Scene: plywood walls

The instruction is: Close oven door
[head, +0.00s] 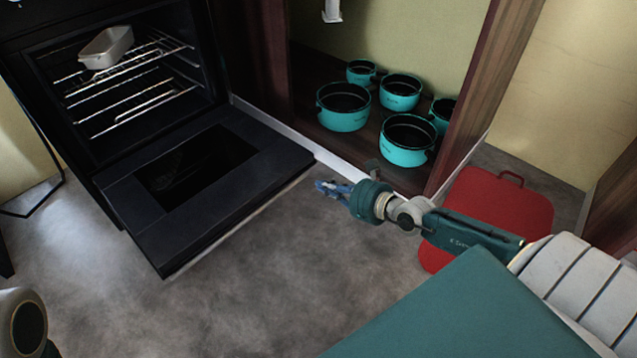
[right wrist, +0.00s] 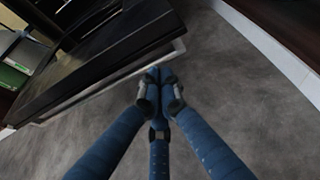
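The black oven door (head: 200,187) is folded down open in the head view, with its window facing up and the oven cavity (head: 130,85) exposed. In the right wrist view the door (right wrist: 110,60) shows at upper left, with a light bar along its edge. My right gripper (head: 322,186) is just right of the door's outer right corner. In the right wrist view its blue fingers (right wrist: 160,78) meet at the tips close to the bar, with nothing seen between them. Whether they touch the bar is unclear. My left gripper is not in view.
A metal pan (head: 106,48) sits on the upper oven rack. Several teal pots (head: 343,108) stand in the open cabinet right of the oven. The grey floor (head: 260,290) before the door is clear.

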